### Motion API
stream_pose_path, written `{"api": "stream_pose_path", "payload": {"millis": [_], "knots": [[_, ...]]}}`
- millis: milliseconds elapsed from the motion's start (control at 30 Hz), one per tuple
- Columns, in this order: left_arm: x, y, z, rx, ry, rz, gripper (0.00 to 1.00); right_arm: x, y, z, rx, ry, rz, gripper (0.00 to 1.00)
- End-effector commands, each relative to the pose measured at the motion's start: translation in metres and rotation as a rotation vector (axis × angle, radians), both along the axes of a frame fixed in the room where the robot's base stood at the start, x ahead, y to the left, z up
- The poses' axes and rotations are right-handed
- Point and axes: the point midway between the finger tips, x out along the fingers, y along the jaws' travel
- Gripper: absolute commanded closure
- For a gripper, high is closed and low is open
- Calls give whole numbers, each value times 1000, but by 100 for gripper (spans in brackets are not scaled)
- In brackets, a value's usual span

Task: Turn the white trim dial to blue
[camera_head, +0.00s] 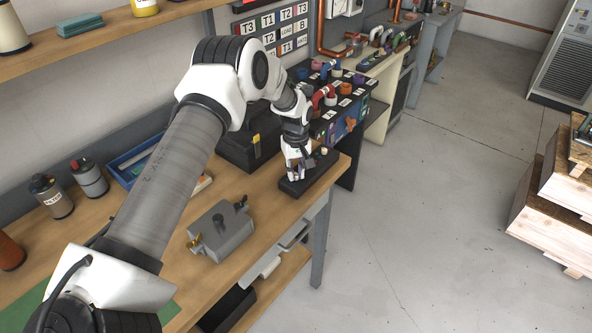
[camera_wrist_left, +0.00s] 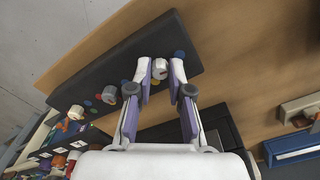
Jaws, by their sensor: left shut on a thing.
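A dark panel (camera_head: 310,183) lies on the wooden bench near its right edge. It also fills the upper left of the left wrist view (camera_wrist_left: 90,62). A white dial (camera_wrist_left: 159,68) sits on the panel between the fingertips of my left gripper (camera_wrist_left: 160,71), which is shut on it. A blue dot (camera_wrist_left: 180,54) shows beside it; its pointer is too small to read. A grey-white dial (camera_wrist_left: 109,94) and a cream dial (camera_wrist_left: 76,112) stand further along the panel. In the head view my left gripper (camera_head: 296,174) is down at the panel and hides the white dial. My right gripper is not in view.
A grey box with knobs (camera_head: 220,231) stands on the bench nearer to me. A black case (camera_head: 248,145) is behind the panel. Canisters (camera_head: 91,178) and a blue tray (camera_head: 124,168) are at the left. Open floor lies to the right.

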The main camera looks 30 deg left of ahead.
Motion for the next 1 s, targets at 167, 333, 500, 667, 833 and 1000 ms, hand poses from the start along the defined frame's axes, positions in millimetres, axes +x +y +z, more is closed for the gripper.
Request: {"api": "stream_pose_path", "payload": {"millis": [167, 333, 500, 667, 833, 1000], "knots": [[-3, 0, -3, -1, 7, 82, 100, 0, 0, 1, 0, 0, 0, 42], [-3, 0, -4, -1, 8, 124, 100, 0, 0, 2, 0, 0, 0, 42], [-3, 0, -4, -1, 8, 138, 100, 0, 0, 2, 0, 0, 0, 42], [-3, 0, -4, -1, 8, 138, 100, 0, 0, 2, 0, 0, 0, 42], [-3, 0, -4, -1, 8, 137, 70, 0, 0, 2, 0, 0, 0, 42], [-2, 0, -2, 0, 5, 137, 56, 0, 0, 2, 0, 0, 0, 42]]}}
